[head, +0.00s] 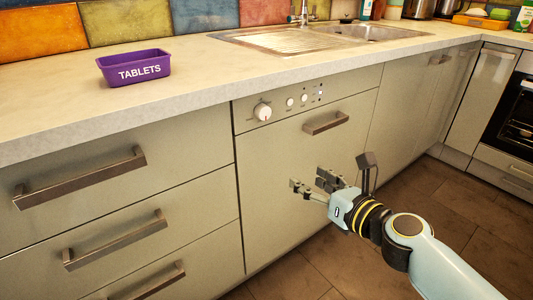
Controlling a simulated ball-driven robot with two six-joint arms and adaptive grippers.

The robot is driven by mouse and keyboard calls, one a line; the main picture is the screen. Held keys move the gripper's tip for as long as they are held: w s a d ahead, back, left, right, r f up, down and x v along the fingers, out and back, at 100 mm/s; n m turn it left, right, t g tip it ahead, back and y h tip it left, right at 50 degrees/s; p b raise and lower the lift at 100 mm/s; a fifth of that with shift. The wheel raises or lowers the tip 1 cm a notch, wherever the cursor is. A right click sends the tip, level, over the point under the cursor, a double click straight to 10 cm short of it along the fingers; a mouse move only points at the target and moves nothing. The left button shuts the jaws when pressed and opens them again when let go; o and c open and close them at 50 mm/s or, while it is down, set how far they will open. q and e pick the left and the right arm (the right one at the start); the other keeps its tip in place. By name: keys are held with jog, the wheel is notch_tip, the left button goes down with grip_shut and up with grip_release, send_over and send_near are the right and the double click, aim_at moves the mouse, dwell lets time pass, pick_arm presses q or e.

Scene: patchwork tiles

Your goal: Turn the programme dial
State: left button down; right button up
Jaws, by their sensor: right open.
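The programme dial (263,111) is a round white knob at the left of the control strip on the front of a built-in dishwasher (285,160). A small red mark shows on its face. My right gripper (308,184) is open and empty in front of the dishwasher door, below and to the right of the dial and apart from it. My left gripper is not in view.
A purple tablets box (134,68) stands on the worktop (55,100). Drawer handles (80,178) stick out at the left. The space before the dial is clear.

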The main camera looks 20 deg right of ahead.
jog(key=t, duration=0.2)
send_near(265, 115)
jog(key=shift+y, duration=0.4)
jog(key=x, duration=0.2)
jog(key=b+x, duration=0.1)
jog(key=x, duration=0.5)
jog(key=shift+w+d, duration=0.2)
jog(key=shift+w, duration=0.05)
jog(key=c, duration=1.1)
